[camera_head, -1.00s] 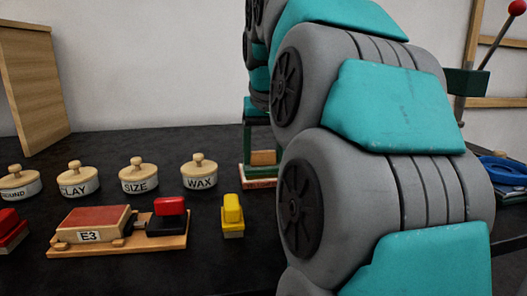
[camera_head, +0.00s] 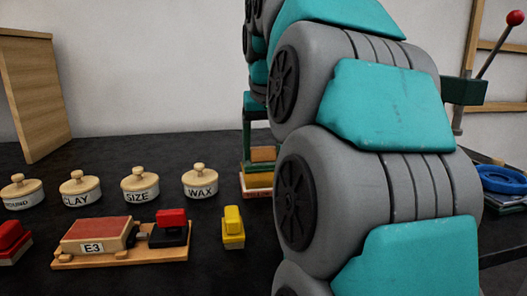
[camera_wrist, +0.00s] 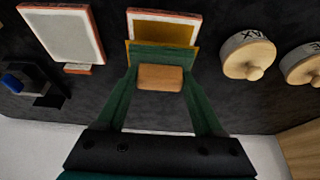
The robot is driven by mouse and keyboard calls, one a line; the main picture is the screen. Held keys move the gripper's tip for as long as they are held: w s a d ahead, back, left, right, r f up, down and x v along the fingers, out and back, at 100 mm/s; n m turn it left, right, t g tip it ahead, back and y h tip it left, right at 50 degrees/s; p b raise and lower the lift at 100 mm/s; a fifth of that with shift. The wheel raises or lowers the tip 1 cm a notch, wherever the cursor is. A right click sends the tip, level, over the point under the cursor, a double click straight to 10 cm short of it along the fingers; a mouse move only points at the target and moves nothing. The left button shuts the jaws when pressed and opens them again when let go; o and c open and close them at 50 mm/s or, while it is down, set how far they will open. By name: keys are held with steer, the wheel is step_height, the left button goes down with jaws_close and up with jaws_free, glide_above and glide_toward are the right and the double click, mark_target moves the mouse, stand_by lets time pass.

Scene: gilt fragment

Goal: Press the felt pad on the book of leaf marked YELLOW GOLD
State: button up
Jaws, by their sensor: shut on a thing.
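My gripper (camera_wrist: 160,88), with dark green fingers, is shut on the wooden grip (camera_wrist: 160,78) of the green felt pad (camera_wrist: 165,57). The pad is upright, above a book of leaf (camera_wrist: 163,17) with a pale page edge, a red-brown border and a yellow-gold face. A gold sheet (camera_wrist: 130,53) shows past the pad's edges, under it. In the head view the gripper (camera_head: 262,150) is partly behind my arm. The gold layer (camera_head: 258,180) there lies between pad and book (camera_head: 255,193). I cannot tell whether it touches the book. No book marking is readable.
A second book with a pale grey face (camera_wrist: 62,35) lies left in the wrist view, near a blue item (camera_wrist: 12,82). The WAX pot (camera_head: 200,182) and other lidded pots stand left. The E3 board (camera_head: 120,243) and a yellow block (camera_head: 233,225) are nearer.

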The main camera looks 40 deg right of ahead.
steer(key=shift+r+p, duration=0.9)
steer(key=shift+r, duration=1.1)
